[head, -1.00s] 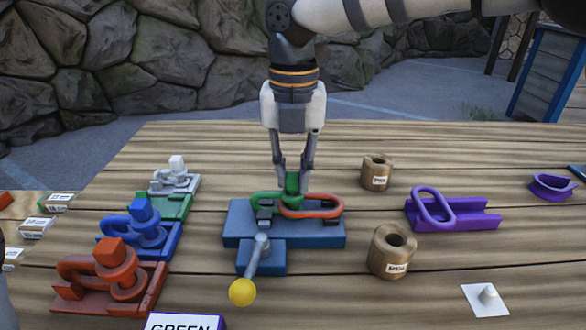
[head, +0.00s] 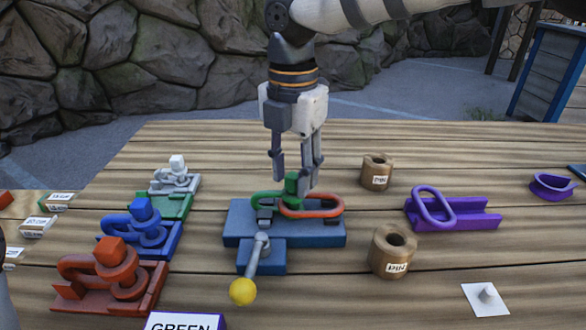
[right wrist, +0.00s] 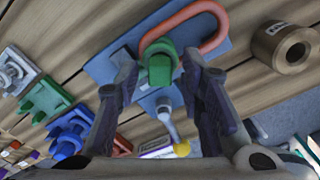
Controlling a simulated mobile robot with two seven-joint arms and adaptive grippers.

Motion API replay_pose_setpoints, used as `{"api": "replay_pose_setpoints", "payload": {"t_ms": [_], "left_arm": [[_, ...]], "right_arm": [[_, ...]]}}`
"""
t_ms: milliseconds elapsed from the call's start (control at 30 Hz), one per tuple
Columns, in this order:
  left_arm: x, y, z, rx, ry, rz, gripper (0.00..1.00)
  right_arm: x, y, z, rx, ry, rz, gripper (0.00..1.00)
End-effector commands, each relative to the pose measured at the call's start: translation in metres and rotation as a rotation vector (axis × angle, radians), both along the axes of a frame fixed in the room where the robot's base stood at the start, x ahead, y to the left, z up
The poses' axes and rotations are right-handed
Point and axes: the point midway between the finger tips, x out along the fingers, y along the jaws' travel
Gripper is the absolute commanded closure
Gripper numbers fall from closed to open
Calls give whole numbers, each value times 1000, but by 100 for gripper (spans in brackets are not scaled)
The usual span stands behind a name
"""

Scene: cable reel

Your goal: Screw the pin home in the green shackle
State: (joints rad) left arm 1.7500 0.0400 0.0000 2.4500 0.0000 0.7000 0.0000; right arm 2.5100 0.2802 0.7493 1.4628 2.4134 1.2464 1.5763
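The green shackle (head: 262,199) sits on a blue fixture block (head: 330,236), linked with an orange-red ring (head: 325,212). Its green pin head (head: 291,184) stands upright on the shackle; how deep the pin sits is hidden. My right gripper (head: 293,186) points straight down over the pin head. In the right wrist view its fingers (right wrist: 158,75) are open, one on each side of the green pin head (right wrist: 160,68), with gaps showing. My left gripper is not in view.
A lever with a yellow knob (head: 242,291) juts from the fixture's front. Red (head: 105,280), blue (head: 140,235) and white-green (head: 175,190) assemblies stand left. Two wooden cylinders (head: 392,252) and a purple holder (head: 470,215) stand right. A GREEN sign (head: 185,322) is at the front.

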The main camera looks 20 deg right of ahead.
Motion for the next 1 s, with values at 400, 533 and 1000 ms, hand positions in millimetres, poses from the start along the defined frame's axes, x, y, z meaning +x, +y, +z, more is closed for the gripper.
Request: {"api": "replay_pose_setpoints", "payload": {"t_ms": [400, 533, 1000], "left_arm": [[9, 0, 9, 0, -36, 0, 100], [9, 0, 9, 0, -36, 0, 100], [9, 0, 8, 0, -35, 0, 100]], "right_arm": [[-1, 0, 28, 0, -6, 0, 65], [0, 0, 39, 1, -2, 1, 65], [0, 0, 44, 1, 2, 36, 65]]}}
